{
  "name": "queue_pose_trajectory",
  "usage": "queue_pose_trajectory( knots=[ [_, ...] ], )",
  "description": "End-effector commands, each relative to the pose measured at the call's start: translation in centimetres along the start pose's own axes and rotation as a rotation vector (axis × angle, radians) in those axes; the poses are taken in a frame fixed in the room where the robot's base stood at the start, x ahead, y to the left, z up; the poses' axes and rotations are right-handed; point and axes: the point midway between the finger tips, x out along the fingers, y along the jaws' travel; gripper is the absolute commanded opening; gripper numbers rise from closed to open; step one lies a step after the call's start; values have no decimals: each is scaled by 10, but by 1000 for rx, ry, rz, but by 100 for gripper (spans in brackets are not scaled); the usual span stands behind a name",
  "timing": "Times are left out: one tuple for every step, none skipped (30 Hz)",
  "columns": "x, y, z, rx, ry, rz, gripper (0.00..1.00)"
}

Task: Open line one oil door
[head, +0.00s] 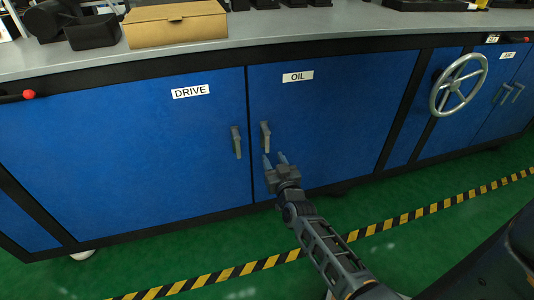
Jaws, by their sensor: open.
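The blue oil door (335,115) is shut in the cabinet front, with a white "OIL" label (297,77) near its top. Its grey upright handle (265,136) is at the door's left edge. My gripper (274,160) is open just below this handle, with its two bluish fingers pointing up at the door. I cannot tell whether the fingers touch the handle or the door.
The blue drive door (120,150) with its own handle (236,142) is just left. A grey handwheel (458,85) stands out at the right. A cardboard box (175,22) and dark bins sit on the grey worktop (330,25). Green floor with a striped line (390,223) lies in front.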

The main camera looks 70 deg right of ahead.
Motion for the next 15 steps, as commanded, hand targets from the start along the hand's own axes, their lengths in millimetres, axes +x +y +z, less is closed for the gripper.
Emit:
queue_pose_trajectory(
  knots=[
    [6, 3, 2, 1, 2, 7, 43],
    [8, 3, 3, 1, 3, 9, 43],
    [12, 4, 2, 1, 4, 11, 43],
    [16, 4, 2, 1, 5, 11, 43],
    [19, 4, 2, 1, 5, 11, 43],
    [24, 4, 2, 1, 6, 11, 43],
    [29, 4, 2, 2, 6, 10, 43],
    [34, 3, 2, 2, 5, 10, 43],
    [40, 3, 3, 2, 5, 10, 43],
    [45, 3, 3, 2, 6, 10, 43],
    [50, 4, 3, 2, 6, 10, 43],
    [56, 4, 3, 2, 6, 10, 43],
    [60, 4, 3, 2, 5, 10, 43],
    [64, 4, 3, 1, 4, 10, 43],
    [68, 4, 3, 1, 4, 10, 43]
  ],
)
